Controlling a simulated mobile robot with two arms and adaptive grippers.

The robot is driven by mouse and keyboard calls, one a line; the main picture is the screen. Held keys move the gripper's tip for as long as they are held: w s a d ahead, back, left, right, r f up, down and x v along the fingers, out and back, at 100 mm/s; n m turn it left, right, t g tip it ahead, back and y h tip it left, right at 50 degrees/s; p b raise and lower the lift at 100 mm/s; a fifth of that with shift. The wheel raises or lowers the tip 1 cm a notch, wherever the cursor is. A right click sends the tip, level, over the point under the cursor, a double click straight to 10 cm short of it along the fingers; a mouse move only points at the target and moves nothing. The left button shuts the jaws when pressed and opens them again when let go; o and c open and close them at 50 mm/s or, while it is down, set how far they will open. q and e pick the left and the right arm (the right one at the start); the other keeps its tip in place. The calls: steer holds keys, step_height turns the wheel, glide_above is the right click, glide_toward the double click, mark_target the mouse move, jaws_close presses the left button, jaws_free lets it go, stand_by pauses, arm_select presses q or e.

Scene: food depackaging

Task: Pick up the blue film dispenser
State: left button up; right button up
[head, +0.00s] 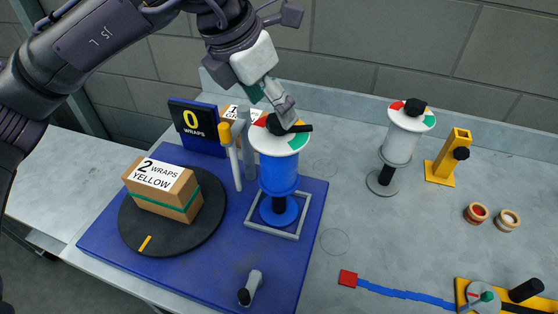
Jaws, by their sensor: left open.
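The blue film dispenser (278,176) stands upright on the blue board, inside a grey square frame (275,231). It has a blue film roll, a blue foot, and a white top disc with red, green and yellow marks and a black knob. My left gripper (284,108) comes down from above and is at the dispenser's top, overlapping the knob in the picture. Its jaws are open; I cannot tell whether they touch the knob. My right gripper is not in view.
A cardboard box (164,190) labelled "2 WRAPS YELLOW" sits on a black turntable (134,228). A "0 WRAPS" sign (193,126) and grey posts stand close left of the dispenser. A clear film dispenser (400,145) and a yellow holder (448,160) stand to the right.

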mark_target(277, 119)
arm_select(q)
steer(key=shift+p+x, duration=0.7)
steer(key=shift+x, duration=1.2)
steer(key=shift+r, duration=0.1)
jaws_close()
